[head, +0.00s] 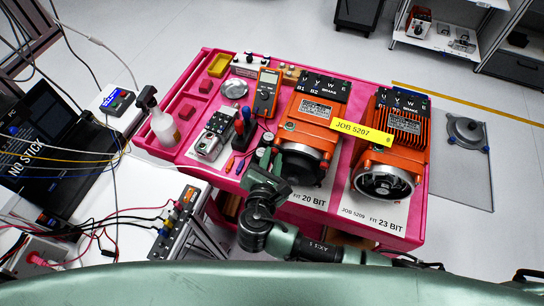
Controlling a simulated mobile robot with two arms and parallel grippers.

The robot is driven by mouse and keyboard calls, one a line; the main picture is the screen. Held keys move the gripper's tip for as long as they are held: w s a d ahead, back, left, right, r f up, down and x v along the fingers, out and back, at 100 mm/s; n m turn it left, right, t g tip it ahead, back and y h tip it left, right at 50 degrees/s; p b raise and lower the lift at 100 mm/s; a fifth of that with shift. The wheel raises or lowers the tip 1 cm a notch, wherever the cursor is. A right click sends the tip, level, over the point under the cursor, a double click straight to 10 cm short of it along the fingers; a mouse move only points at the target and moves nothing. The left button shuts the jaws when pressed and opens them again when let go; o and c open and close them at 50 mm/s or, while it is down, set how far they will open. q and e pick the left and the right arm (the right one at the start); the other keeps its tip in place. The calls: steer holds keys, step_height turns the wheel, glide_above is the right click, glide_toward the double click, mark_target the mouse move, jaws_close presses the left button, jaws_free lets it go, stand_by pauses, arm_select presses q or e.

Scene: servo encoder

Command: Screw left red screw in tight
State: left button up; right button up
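Two orange motors stand side by side on a pink tray (420,215): the left motor (312,110) and the right motor (392,122). Each has a dark terminal block at its far end. A red screw is too small to make out on either motor. My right gripper (270,158) is at the near left side of the left motor, above the tray. Its fingers are small and dark here, so I cannot tell whether they are open, shut or holding something. My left gripper is not in view.
A yellow JOB 5207 label (362,133) lies across the motors. Left of them are an orange multimeter (265,92), screwdrivers (244,122) and a spray bottle (163,127). A laptop (45,140) and loose cables crowd the left.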

steer(key=o, duration=0.3)
steer(key=shift+s, duration=0.15)
steer(key=d+b+v, duration=0.1)
steer(key=b+v, duration=0.1)
steer(key=v, duration=0.5)
steer(key=shift+s+a, duration=0.25)
steer(key=shift+a, duration=0.25)
steer(key=shift+r, duration=0.1)
